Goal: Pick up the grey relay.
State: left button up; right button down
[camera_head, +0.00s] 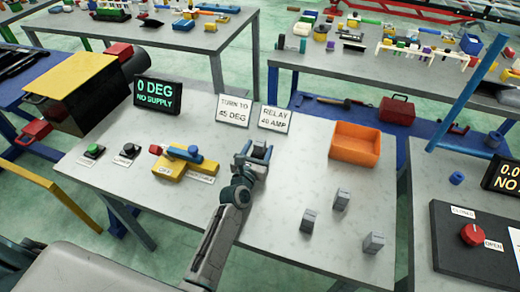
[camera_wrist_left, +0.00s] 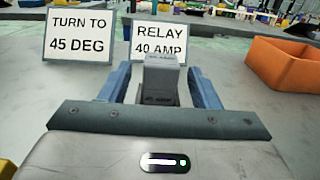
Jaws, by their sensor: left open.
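A grey relay (camera_wrist_left: 162,72) stands upright between the two blue fingers of my left gripper (camera_wrist_left: 162,86) in the left wrist view. A gap shows on each side of it, so the open fingers are around it without gripping it. In the head view my left gripper (camera_head: 258,153) is over the table in front of the "RELAY 40 AMP" sign (camera_head: 275,118), and its fingers partly hide the relay. Other grey relay-like blocks (camera_head: 310,220) (camera_head: 341,200) (camera_head: 374,242) stand to the right of my arm. My right gripper is not shown.
An orange bin (camera_head: 355,144) stands at the table's right rear. A "TURN TO 45 DEG" sign (camera_head: 234,110) and a display reading "0 DEG NO SUPPLY" (camera_head: 158,93) stand behind. The surface between bin and blocks is clear.

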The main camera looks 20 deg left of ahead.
pick_arm(q)
jog(key=c, duration=1.1)
jog(key=shift+r, duration=0.15)
